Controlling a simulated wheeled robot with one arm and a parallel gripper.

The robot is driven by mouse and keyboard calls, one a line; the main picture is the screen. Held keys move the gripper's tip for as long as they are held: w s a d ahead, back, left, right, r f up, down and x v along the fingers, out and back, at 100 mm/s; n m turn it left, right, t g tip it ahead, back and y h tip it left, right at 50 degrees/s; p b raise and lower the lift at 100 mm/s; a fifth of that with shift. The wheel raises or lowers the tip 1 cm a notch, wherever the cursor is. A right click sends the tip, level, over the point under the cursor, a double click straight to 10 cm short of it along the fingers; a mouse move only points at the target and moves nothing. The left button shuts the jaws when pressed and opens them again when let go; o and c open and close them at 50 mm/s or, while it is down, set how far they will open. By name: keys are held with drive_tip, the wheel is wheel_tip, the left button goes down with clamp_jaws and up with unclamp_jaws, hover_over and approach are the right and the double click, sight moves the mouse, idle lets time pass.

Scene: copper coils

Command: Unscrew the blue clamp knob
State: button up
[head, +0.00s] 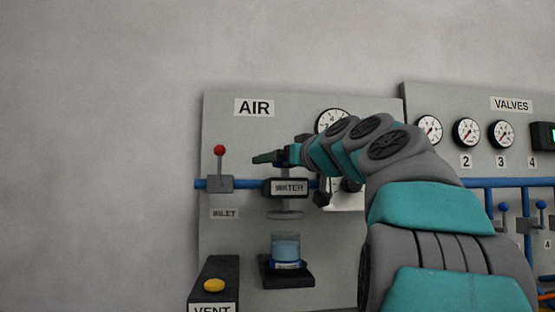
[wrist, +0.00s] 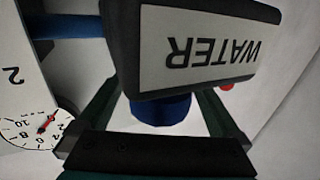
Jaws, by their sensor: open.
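The blue clamp knob (wrist: 160,112) shows in the wrist view as a short blue cylinder at the edge of the dark block labelled WATER (wrist: 205,48), which appears upside down there. My gripper (wrist: 166,98) is open. Its two dark green fingers stand on either side of the knob, with pale gaps between finger and knob. The block hides part of the fingers. In the head view my gripper (head: 268,157) is just above the WATER block (head: 289,188), and I cannot make out the knob there.
A blue pipe (head: 246,184) runs through the block. A red-knobbed lever (head: 220,165) stands to its left on the AIR panel (head: 225,135). Below is a glass cup of blue liquid (head: 285,248) on a black stand. A gauge (head: 331,119) is close to my arm.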

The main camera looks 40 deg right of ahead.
drive_tip(key=shift+w, duration=0.25)
drive_tip(key=c, duration=1.3)
drive_tip(key=shift+c, duration=0.2)
